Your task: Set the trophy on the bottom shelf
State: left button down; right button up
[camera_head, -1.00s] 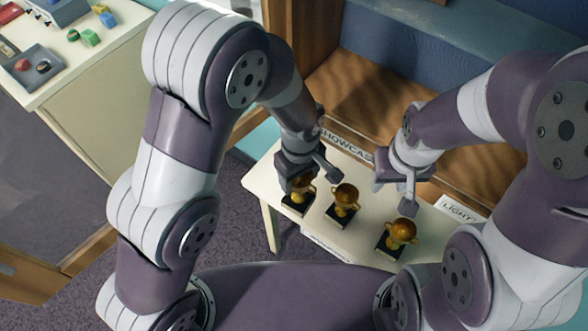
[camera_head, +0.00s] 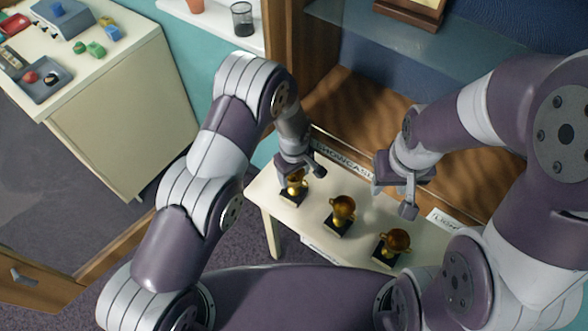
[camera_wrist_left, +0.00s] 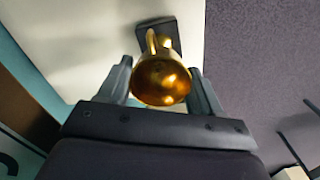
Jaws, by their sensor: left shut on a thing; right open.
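Three gold trophies with dark square bases are at a white table (camera_head: 430,236). My left gripper (camera_head: 299,178) is shut on the leftmost trophy (camera_head: 294,188). In the left wrist view its gold cup (camera_wrist_left: 160,80) sits between the fingers, with its dark base beyond, over the white tabletop. I cannot tell for sure whether the base touches the table. The middle trophy (camera_head: 343,208) and the right trophy (camera_head: 396,241) stand upright on the table. My right gripper (camera_head: 394,194) is open and empty above the table's back edge. The showcase's wooden bottom shelf (camera_head: 360,112) lies behind the table.
A glass shelf (camera_head: 400,52) hangs above the bottom shelf, with a framed item (camera_head: 412,10) on it. A wooden side post (camera_head: 285,45) bounds the showcase on the left. The visible bottom shelf is bare. A cream cabinet (camera_head: 125,105) with small items stands at far left.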

pick_arm(q)
jog(key=shift+f+b, duration=0.3)
jog(key=shift+b, duration=0.05)
jog(key=shift+c, duration=0.9)
grip_release()
jog(key=shift+r, duration=0.1)
